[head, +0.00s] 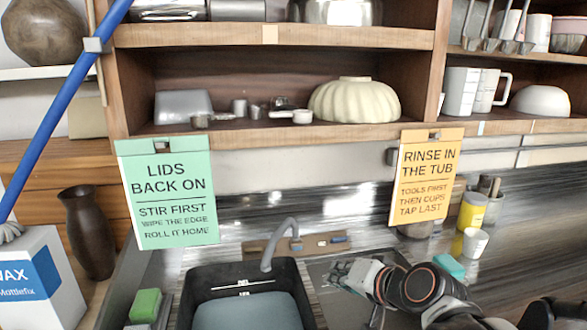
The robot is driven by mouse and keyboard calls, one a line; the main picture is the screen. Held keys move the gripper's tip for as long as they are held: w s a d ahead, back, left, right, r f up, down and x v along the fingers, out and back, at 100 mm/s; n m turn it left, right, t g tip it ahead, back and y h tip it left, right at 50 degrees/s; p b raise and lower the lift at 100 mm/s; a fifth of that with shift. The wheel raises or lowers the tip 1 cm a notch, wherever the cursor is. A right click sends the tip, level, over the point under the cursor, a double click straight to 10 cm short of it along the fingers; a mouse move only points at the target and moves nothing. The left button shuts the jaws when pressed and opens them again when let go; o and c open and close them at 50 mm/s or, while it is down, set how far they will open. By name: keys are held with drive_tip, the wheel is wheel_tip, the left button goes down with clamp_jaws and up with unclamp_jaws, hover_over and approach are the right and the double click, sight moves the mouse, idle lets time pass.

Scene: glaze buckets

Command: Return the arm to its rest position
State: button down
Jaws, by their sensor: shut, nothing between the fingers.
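My arm comes in from the lower right corner of the head view. My gripper (343,271) is at its left end, low over the dark counter and just right of the black tub (190,300). It is small in the picture, and its fingers look closed with nothing held. The arm is stretched out to the left along the counter.
The tub holds bluish liquid, with a grey tap (268,252) behind it. A teal block (449,266), a white cup (475,243) and a yellow container (471,212) stand near the arm. A green sign (168,190) and an orange sign (425,178) hang from the shelf (270,138).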

drive_tip(key=s+d+f+n+g+h, duration=0.1)
drive_tip(key=s+d+n+h, duration=0.1)
drive_tip(key=s+d, duration=0.3)
drive_tip(key=s+d+n+g+h, duration=0.2)
drive_tip(key=s+d, duration=0.3)
drive_tip(key=s, duration=0.6)
drive_tip(key=shift+s+d+f+h, duration=0.25)
drive_tip(key=shift+s+f+h, duration=0.1)
drive_tip(key=shift+h, duration=0.55)
